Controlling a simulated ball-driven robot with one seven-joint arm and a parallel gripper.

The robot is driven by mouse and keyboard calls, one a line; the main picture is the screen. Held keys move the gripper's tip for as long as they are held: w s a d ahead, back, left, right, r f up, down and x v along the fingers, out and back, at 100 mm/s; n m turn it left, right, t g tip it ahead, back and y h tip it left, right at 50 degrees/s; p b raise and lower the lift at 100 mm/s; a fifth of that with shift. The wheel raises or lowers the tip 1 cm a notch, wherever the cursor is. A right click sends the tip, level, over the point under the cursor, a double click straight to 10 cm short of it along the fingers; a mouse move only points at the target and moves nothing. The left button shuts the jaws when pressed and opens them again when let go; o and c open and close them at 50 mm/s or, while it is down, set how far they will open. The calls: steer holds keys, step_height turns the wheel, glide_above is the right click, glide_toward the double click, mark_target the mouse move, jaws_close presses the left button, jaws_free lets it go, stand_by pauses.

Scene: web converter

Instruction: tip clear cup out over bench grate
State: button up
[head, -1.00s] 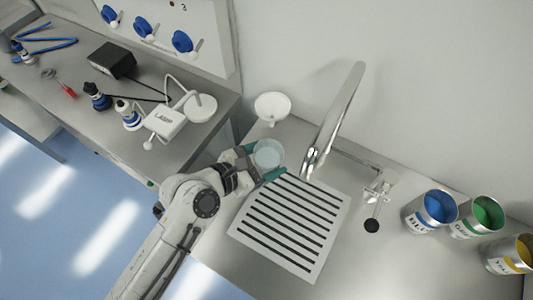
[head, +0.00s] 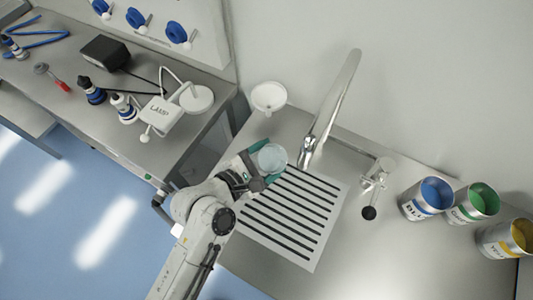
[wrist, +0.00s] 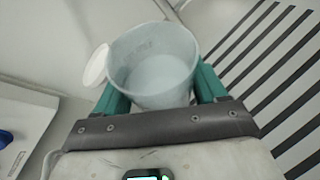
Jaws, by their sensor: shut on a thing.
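The clear cup (head: 271,157) is held upright or nearly so in my gripper (head: 266,163), at the upper left corner of the bench grate (head: 290,215). In the wrist view the cup (wrist: 153,65) sits between the two green fingers of my gripper (wrist: 160,90), and its inside looks pale, with what seems to be liquid low in it. The grate is a white plate with dark slots; it also shows on the right in the wrist view (wrist: 265,60). My arm covers part of its lower left side.
A tall faucet (head: 325,115) stands behind the grate, with a tap lever (head: 372,190) to its right. A white funnel (head: 268,97) is behind the cup. Blue (head: 425,198), green (head: 476,203) and yellow (head: 507,238) paint cans stand at right. A lamp (head: 165,112) is on the left bench.

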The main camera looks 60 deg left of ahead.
steer(key=shift+d+f+m+y, duration=0.35)
steer(key=shift+f+m+y, duration=0.05)
steer(key=shift+m, duration=0.1)
steer(key=shift+a+f+m+t+y, duration=0.15)
steer(key=shift+f+m+y, duration=0.25)
steer(key=shift+m, duration=0.25)
steer(key=shift+f+m+t+y, duration=0.15)
steer(key=shift+f+m+y, duration=0.25)
steer(key=shift+m, duration=0.25)
steer(key=shift+r+m+b, duration=0.35)
steer(key=shift+m+b, duration=0.25)
steer(key=shift+r+m+t+y+b, duration=0.3)
steer(key=shift+r+m+y+b, duration=0.3)
steer(key=shift+b, duration=0.45)
steer(key=shift+d+r+m+t+y+b, duration=0.2)
steer(key=shift+d+r+m+t+b, duration=0.1)
steer(key=shift+m+b, duration=0.6)
steer(key=shift+d+r+m+t+y+b, duration=0.25)
steer(key=shift+m+b, duration=0.45)
steer(key=shift+b, duration=0.4)
steer(key=shift+a+r+p, duration=0.15)
steer(key=shift+r+p, duration=0.05)
steer(key=shift+p, duration=0.25)
